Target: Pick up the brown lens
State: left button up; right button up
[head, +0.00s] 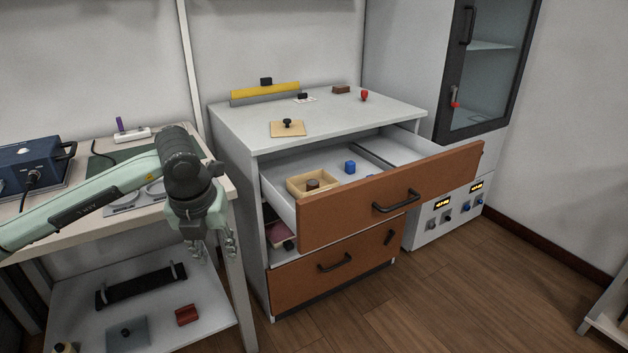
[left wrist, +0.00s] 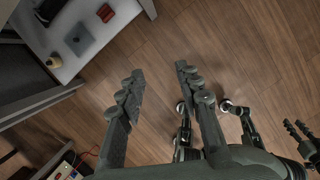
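A small dark brown round piece (head: 312,184), which looks like the brown lens, sits in a light wooden box (head: 291,187) at the left of the open top drawer. My left gripper (head: 213,250) hangs pointing down in front of the side table's right edge, left of the drawer and apart from the box. In the left wrist view its fingers (left wrist: 160,72) are spread, with only floor between them. What looks like my right gripper (left wrist: 302,138) shows small at the right edge of the left wrist view; its opening is unclear.
The drawer front (head: 350,203) juts into the room. A tan plate with a black knob (head: 288,128) and a brown block (head: 341,89) are on the cabinet top. A lower shelf (head: 190,335) holds several items. The floor ahead is clear.

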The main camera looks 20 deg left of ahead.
aim_at(311, 184)
jog(key=i+l+u, duration=0.25)
jog(key=i+l, duration=0.4)
jog(key=i, duration=0.15)
jog(key=i+l+u, duration=0.25)
jog(key=i+l, duration=0.45)
